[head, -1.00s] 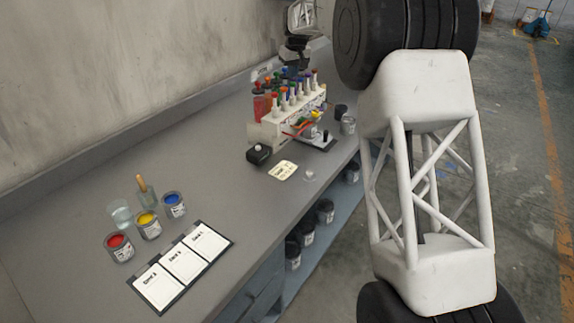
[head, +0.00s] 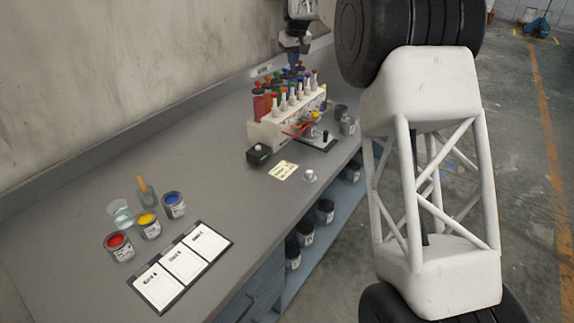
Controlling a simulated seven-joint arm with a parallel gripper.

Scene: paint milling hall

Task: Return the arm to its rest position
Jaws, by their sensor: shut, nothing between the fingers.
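My gripper (head: 293,60) is at the top of the head view, above the far end of the bench and behind the rack of bottles. It points down and is shut, with nothing seen in it. It is small here, and its fingertips are close to the colored bottle caps in the picture. Whether it touches them cannot be told. My white lattice arm link fills the right side of the view.
A white rack (head: 268,133) of colored bottles stands on the grey bench (head: 225,135). Red, yellow and blue paint cans (head: 174,205), a glass (head: 120,214) and three cards (head: 184,262) are nearer. The bench middle is clear. Dark cans (head: 325,211) sit on a lower shelf.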

